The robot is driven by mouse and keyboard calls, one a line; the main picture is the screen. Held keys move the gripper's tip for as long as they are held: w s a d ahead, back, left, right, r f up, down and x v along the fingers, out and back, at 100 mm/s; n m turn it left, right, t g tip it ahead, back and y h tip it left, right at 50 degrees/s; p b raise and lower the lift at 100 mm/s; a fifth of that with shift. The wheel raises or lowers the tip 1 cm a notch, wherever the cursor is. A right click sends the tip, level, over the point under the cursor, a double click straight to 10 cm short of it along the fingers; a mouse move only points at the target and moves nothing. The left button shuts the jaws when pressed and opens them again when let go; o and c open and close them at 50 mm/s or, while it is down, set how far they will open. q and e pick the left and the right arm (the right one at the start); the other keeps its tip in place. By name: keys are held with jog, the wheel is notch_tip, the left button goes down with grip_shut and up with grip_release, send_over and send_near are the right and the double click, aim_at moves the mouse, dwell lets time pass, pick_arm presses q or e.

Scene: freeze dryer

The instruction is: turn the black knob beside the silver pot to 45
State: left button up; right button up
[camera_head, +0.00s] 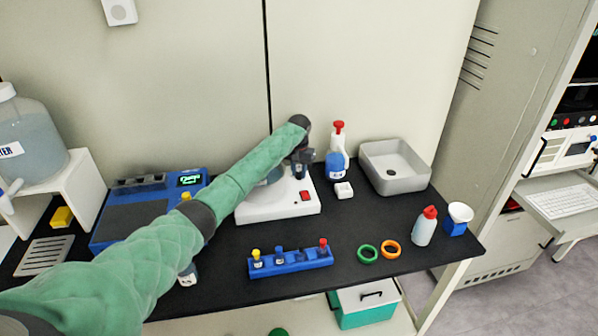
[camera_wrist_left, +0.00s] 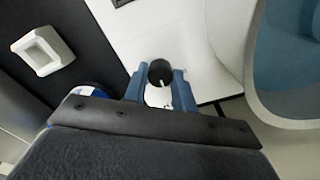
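The black knob (camera_wrist_left: 160,73) with a pale mark sits on the white device between my left gripper's (camera_wrist_left: 161,76) fingertips in the left wrist view. The blue fingers are spread either side of it, with little gap; contact is hard to judge. In the head view, my left gripper (camera_head: 302,160) is low over the back right of the white device (camera_head: 262,212), and the knob is not distinguishable there. The silver pot (camera_head: 272,177) is mostly hidden behind my left arm; its grey rim and bluish inside fill the right of the wrist view (camera_wrist_left: 288,60). My right gripper is out of view.
A grey sink (camera_head: 395,183) is further right. A blue rack (camera_head: 290,262) and a red switch (camera_head: 305,196) lie in front.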

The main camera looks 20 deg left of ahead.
pick_arm(q)
jog(key=shift+m, duration=0.3)
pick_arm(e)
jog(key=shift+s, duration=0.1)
pick_arm(q)
jog(key=m+p, duration=0.1)
jog(key=m, duration=0.2)
jog(key=shift+r+m, duration=0.1)
jog(key=shift+m, duration=0.2)
jog(key=m, duration=0.4)
jog(key=shift+m, duration=1.8)
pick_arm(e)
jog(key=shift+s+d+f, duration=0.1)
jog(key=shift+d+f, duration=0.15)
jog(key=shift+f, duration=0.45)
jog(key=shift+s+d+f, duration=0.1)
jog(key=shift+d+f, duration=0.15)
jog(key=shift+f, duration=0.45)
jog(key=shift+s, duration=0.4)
pick_arm(q)
jog(key=o, duration=1)
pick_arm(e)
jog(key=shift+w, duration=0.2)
